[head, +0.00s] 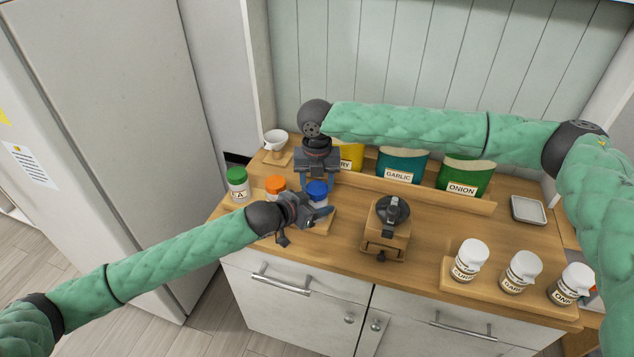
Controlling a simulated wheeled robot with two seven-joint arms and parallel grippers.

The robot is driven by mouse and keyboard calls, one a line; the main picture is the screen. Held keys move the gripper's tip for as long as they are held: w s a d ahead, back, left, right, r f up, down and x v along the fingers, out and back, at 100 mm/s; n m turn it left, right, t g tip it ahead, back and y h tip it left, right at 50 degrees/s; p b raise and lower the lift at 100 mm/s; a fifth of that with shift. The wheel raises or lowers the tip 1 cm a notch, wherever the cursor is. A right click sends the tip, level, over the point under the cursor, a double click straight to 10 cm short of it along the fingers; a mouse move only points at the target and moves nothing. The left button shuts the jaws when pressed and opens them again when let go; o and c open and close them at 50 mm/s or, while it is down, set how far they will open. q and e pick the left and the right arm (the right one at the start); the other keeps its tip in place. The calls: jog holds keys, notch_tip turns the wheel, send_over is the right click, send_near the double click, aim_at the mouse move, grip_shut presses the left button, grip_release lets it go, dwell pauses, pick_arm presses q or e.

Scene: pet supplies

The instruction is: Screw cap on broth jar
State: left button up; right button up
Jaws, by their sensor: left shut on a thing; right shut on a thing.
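A blue cap (317,188) sits at the top of a jar near the middle left of the counter; I take this to be the broth jar, but its label is hidden. My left gripper (318,211) comes in from the left and is shut on the jar body, which it mostly covers. My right gripper (317,184) points down from above and is shut on the blue cap. I cannot tell whether the cap is seated on the jar or just above it.
A jar with an orange cap (275,184) stands close left, and a green-capped jar (237,183) farther left. A wooden grinder (387,236) stands to the right. White-capped jars (469,261) line the front right. Spice packets (402,168) stand behind.

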jog(key=shift+f, duration=0.55)
jog(key=m, duration=1.9)
jog(key=shift+m, duration=0.3)
jog(key=o, duration=0.9)
jog(key=shift+o, duration=0.2)
